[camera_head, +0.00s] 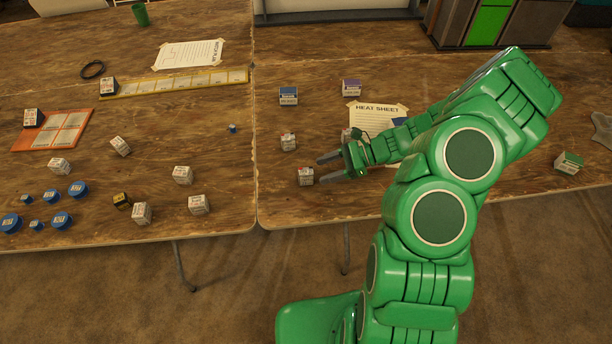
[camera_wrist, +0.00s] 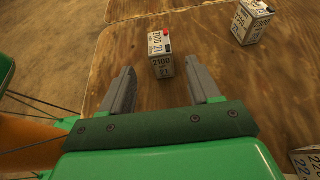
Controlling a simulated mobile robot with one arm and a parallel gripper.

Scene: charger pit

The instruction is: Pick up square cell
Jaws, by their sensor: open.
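A white square cell (camera_head: 306,176) with a small red mark on top stands on the wooden table near its front edge, just off my gripper's fingertips. My gripper (camera_head: 325,169) is open and empty. A second white square cell (camera_head: 289,142) stands farther back; a similar cell also shows at the upper right of the wrist view (camera_wrist: 250,21).
The left table holds several white cells (camera_head: 183,175) and blue round pieces (camera_head: 78,189). Table around the near cell is mostly clear.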

